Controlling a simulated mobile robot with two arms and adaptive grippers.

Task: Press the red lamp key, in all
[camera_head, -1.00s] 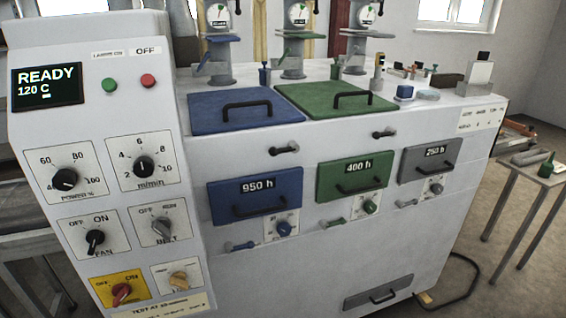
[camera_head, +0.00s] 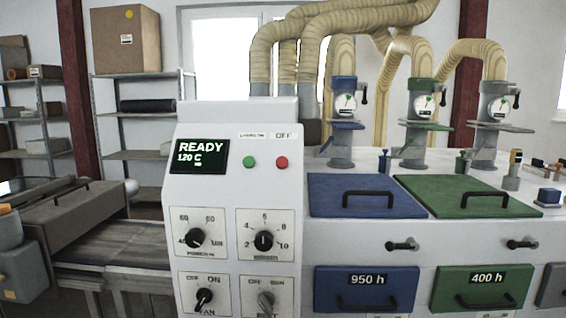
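The red lamp key (camera_head: 282,162) is a small round red button on the upper right of the white control panel (camera_head: 215,190). A label above it reads OFF. A round green button (camera_head: 249,162) sits just left of it, under another label. The dark display (camera_head: 201,157) to their left reads READY 120 C. Neither of my grippers shows in the head view, and nothing covers the red key.
Knobs for power (camera_head: 195,238) and m/min (camera_head: 263,240) sit below the buttons. A blue lid (camera_head: 350,207) and a green lid (camera_head: 470,208) lie to the right. A conveyor (camera_head: 110,245) stands at the left, with shelves (camera_head: 135,118) behind.

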